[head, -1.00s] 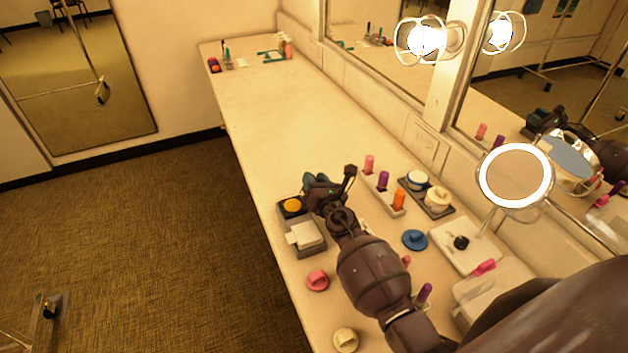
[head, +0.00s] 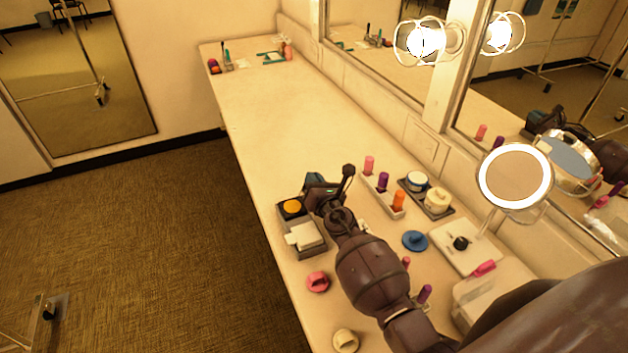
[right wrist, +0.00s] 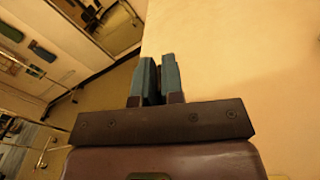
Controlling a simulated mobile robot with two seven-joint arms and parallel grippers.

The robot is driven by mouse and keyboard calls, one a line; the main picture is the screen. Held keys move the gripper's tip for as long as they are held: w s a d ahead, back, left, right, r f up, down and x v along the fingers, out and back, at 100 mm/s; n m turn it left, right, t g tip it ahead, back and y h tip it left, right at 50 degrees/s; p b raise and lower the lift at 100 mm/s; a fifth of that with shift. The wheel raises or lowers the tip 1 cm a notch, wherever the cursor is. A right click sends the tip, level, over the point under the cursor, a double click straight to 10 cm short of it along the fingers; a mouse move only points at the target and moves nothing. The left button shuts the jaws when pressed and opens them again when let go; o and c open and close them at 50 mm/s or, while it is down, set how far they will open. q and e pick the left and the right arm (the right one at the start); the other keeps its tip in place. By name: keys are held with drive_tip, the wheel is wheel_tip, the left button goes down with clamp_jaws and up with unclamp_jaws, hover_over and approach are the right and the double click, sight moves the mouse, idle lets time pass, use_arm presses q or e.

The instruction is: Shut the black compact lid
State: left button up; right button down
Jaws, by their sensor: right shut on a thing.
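The black compact (head: 281,213) lies near the front edge of the counter, with a round orange pan facing up. My right gripper (head: 314,182) is right beside its far right side, with teal fingers. In the right wrist view the right gripper (right wrist: 157,82) is shut on a thin dark piece, which looks like the black compact lid. The fingers and wrist mostly hide that lid, so its exact tilt cannot be told. My left gripper is out of view.
A grey box with a cream top (head: 305,236) stands just nearer than the compact. A pink ring-like item (head: 317,281), a lipstick rack (head: 383,196), a jar tray (head: 441,209) and a lit round mirror (head: 514,177) stand around my arm. The far counter (head: 290,110) is largely clear.

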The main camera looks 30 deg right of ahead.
sight(299, 205)
drive_tip(key=shift+a+r+n+p, duration=0.35)
drive_tip(key=shift+a+n+p, duration=0.3)
drive_tip(key=shift+n, duration=0.35)
drive_tip(key=shift+a+r+n+p, duration=0.1)
drive_tip(key=shift+a+n+p, duration=0.4)
drive_tip(key=shift+n, duration=0.2)
drive_tip(key=shift+w+a+n+p, duration=0.1)
drive_tip(key=shift+a+n+p, duration=0.6)
drive_tip(key=shift+n, duration=0.5)
drive_tip(key=shift+a+n, duration=0.45)
drive_tip(key=shift+n, duration=0.15)
drive_tip(key=c, duration=1.3)
unclamp_jaws()
drive_tip(key=shift+f, duration=0.2)
